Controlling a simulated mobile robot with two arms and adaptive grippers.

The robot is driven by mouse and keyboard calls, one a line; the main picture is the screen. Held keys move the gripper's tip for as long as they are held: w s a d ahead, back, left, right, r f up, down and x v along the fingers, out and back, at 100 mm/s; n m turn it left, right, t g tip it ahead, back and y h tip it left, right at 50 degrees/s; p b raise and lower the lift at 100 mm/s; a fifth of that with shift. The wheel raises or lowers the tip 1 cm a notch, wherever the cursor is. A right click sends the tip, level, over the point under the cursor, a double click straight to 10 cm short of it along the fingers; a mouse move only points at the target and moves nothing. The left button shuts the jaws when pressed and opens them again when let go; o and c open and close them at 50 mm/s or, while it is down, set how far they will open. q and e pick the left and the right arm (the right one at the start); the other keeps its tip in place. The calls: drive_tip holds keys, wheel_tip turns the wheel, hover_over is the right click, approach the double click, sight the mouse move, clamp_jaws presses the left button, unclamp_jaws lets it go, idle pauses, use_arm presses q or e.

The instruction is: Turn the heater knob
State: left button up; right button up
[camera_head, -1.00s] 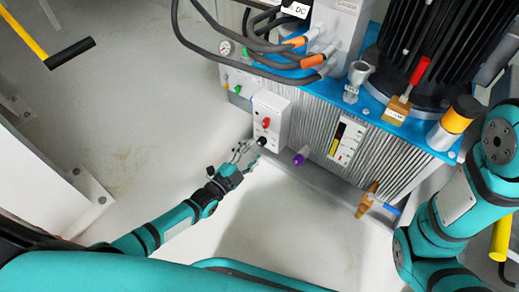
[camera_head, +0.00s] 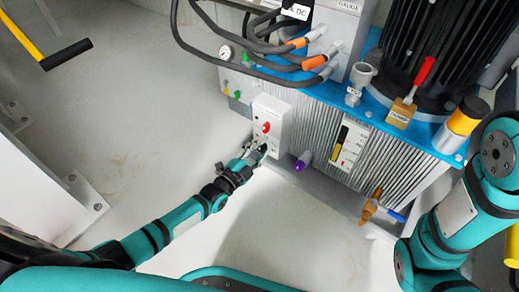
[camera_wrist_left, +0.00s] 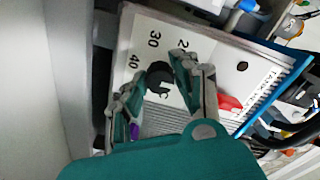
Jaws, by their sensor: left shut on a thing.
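The heater box (camera_head: 274,112) is a white box on the side of the ribbed pump tank, with a red switch (camera_head: 266,128) on its face. Its round black heater knob (camera_wrist_left: 160,79) shows in the left wrist view, on a white face with printed numbers such as 30 and 40. My left gripper (camera_head: 259,149) is at the lower part of the box. In the left wrist view its two fingers (camera_wrist_left: 158,88) are on either side of the knob, shut on it. In the head view the fingers mostly hide the knob. My right gripper is out of view; only its arm shows at right.
A purple-capped fitting (camera_head: 303,161) sticks out right of the box. Black cables (camera_head: 250,62) with orange connectors hang above. A brass valve (camera_head: 371,205) juts from the tank's lower right. The floor left of the tank is clear.

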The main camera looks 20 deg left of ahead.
use_arm(q)
clamp_jaws()
